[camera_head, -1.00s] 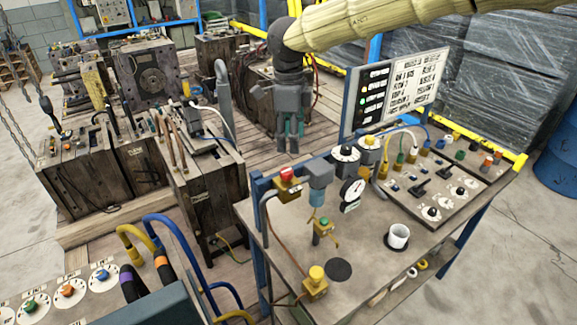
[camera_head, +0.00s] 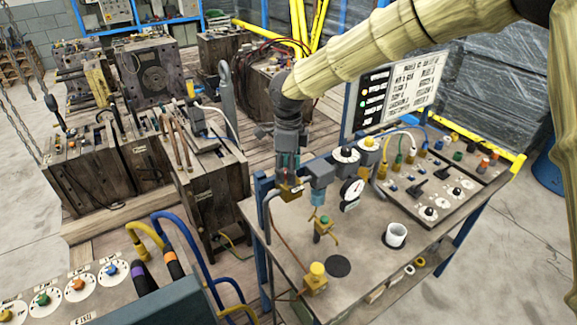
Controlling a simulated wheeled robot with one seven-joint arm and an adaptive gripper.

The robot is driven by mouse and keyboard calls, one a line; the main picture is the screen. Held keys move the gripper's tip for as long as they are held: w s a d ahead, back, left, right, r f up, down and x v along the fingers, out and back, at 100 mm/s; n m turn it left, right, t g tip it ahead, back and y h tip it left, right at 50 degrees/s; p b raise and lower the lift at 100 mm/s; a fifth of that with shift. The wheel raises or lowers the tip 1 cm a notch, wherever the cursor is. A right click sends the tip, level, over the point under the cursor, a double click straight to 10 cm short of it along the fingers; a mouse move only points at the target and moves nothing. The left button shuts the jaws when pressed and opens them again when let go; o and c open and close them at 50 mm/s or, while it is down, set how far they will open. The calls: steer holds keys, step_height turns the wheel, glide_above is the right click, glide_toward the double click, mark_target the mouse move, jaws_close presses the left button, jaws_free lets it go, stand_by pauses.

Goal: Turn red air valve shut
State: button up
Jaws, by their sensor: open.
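The air valve's brass body (camera_head: 290,191) stands at the back left corner of the grey bench, beside a grey-blue filter unit (camera_head: 321,175). Its red knob is hidden by my gripper (camera_head: 288,169). My gripper points straight down directly above the brass body, with its fingers at the knob's place. The jaws are open. I cannot tell whether the fingers touch the knob.
A yellow-capped valve (camera_head: 316,278) and a green-topped valve (camera_head: 323,225) sit nearer the front. A label board (camera_head: 402,90) rises behind. Wooden-looking mould blocks (camera_head: 215,195) stand left.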

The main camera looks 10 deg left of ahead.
steer(key=shift+w+f, duration=0.35)
steer(key=shift+f, duration=0.05)
steer(key=shift+s+d, duration=0.1)
steer(key=shift+s+r, duration=0.1)
steer(key=shift+r, duration=0.05)
steer(key=c, duration=1)
steer(key=shift+c, duration=0.2)
